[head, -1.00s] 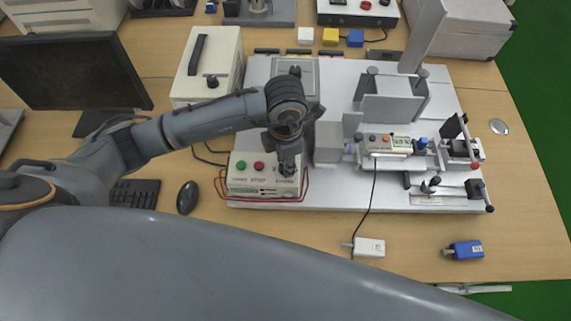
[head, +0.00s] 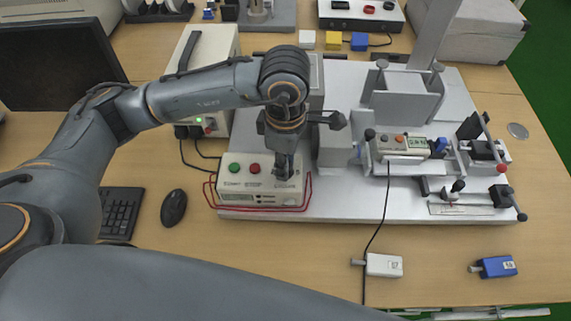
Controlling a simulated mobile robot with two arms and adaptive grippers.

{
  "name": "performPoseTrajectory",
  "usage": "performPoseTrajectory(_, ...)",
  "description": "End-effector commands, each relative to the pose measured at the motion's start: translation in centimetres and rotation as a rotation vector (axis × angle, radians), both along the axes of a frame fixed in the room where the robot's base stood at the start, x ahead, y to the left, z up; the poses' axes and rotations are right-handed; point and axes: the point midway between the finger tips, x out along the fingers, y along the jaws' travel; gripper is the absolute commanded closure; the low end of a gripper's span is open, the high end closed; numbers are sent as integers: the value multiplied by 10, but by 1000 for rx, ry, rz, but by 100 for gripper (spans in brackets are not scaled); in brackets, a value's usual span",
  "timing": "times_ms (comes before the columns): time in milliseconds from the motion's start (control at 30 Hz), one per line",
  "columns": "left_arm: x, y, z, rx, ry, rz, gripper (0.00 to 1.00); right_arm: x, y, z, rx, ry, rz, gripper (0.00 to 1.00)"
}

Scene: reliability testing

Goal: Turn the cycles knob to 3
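The control box (head: 240,198) with a green button (head: 234,168) and a red button (head: 254,168) sits at the front left of the white base plate. The cycles knob is not visible; the gripper covers the right part of the box top, where it may be. My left gripper (head: 284,176) points down over that right part, at or just above its surface. Its fingers look close together, but I cannot tell if they are shut or hold anything. My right gripper is not in view, though a large grey arm link crosses the bottom of the picture.
A mouse (head: 174,207), keyboard (head: 121,213), white connector (head: 383,265) and blue connector (head: 496,267) lie on the wooden table.

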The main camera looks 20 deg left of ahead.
Motion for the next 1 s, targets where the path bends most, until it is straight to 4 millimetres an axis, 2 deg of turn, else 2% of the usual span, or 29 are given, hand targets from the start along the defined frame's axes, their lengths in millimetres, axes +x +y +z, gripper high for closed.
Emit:
performPoseTrajectory(467, 0, 0, 0, -1, 0, -14, 100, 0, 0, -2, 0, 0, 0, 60)
performPoseTrajectory(500, 0, 0, 0, -1, 0, -14, 66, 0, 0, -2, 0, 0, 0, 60)
performPoseTrajectory(600, 0, 0, 0, -1, 0, -13, 46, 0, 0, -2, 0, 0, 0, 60)
performPoseTrajectory(867, 0, 0, 0, -1, 0, -13, 46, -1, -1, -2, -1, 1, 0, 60)
performPoseTrajectory(1000, 1, 0, 7, -2, -2, -14, 46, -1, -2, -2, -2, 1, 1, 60)
